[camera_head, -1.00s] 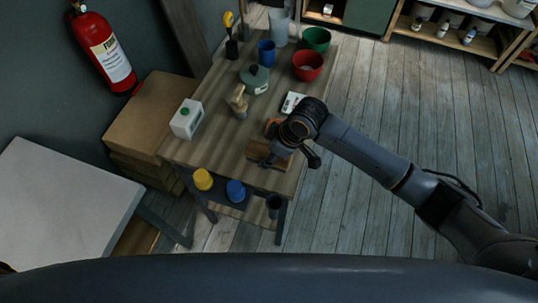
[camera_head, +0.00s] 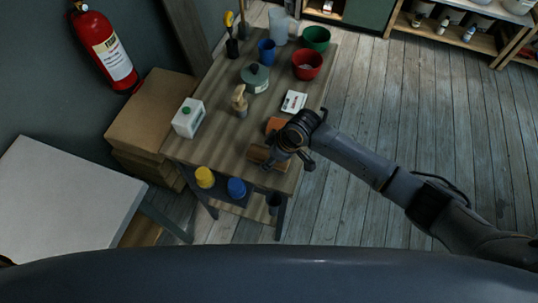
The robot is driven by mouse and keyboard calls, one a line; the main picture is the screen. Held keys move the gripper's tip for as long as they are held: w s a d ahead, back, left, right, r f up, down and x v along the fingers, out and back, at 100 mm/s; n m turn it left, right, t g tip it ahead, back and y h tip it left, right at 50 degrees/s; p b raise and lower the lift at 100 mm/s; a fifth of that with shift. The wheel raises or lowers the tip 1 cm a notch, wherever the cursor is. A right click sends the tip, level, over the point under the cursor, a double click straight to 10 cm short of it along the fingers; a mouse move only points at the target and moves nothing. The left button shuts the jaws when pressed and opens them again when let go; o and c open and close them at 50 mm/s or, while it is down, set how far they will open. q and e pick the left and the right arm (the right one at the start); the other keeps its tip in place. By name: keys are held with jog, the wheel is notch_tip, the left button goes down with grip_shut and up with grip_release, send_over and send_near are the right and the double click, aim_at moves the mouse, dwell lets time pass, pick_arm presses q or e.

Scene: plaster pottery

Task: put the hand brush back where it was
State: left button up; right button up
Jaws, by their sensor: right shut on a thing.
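The hand brush (camera_head: 258,154) looks like a brown wooden piece at the near right part of the wooden work table (camera_head: 215,125). My right gripper (camera_head: 285,160) reaches in from the right, points down and is shut on it. The wrist hides part of the brush, and I cannot tell whether it touches the table top. My left gripper is not in view.
An orange block (camera_head: 274,125) lies right beside my right wrist. A white card or box (camera_head: 293,102), a wooden-handled tool (camera_head: 239,101), a lidded grey-green pot (camera_head: 255,77), a white container (camera_head: 188,118) and a red bowl (camera_head: 307,65) stand farther off.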

jog(key=o, duration=1.1)
